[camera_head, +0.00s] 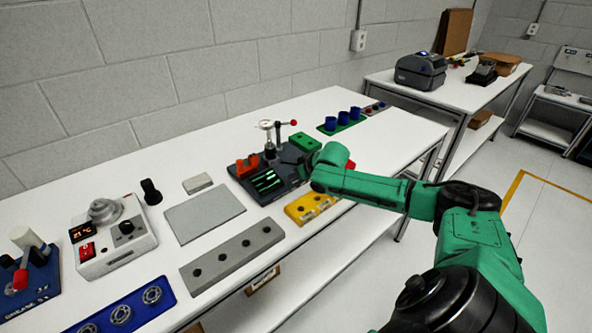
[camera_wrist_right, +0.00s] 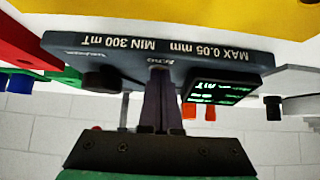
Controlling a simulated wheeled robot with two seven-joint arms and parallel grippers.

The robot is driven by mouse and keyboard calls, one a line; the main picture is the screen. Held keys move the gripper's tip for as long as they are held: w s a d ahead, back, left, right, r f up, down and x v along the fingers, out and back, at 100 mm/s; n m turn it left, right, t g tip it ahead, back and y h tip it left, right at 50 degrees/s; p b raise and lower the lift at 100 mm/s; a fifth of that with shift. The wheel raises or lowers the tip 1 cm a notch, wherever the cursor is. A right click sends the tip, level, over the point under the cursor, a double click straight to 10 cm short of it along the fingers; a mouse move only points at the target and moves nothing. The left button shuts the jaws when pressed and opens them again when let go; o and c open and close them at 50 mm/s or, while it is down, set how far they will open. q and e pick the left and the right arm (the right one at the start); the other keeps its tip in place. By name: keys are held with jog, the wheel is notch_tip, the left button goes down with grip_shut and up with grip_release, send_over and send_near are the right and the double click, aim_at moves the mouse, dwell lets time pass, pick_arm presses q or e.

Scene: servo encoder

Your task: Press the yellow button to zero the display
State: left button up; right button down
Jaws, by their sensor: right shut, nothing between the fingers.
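The dark encoder station (camera_head: 250,187) stands on the white bench in the head view, with a lit green display (camera_head: 266,181). In the right wrist view the station's panel (camera_wrist_right: 120,58) appears upside down with white lettering, and its display (camera_wrist_right: 222,92) is right of my fingers. My right gripper (camera_wrist_right: 159,72) is shut and empty, its fingertips at the panel between a dark round knob (camera_wrist_right: 100,78) and the display. I cannot tell whether they touch it. In the head view my green arm mostly hides that gripper. I cannot make out the yellow button. My left gripper is not in view.
A yellow block with holes (camera_head: 311,207) lies in front of the station. A dial gauge stand with a red-tipped lever (camera_head: 279,135) rises behind it. A grey holed block (camera_head: 232,257) and a flat grey plate (camera_head: 204,213) lie to the left.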

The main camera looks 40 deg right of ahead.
notch_tip(320, 180, up, 4)
jog(key=p, duration=0.5)
jog(key=shift+w+f, duration=0.1)
jog(key=b+v, duration=0.1)
jog(key=v, duration=0.9)
jog(key=shift+b, duration=0.35)
jog(key=shift+d, duration=0.1)
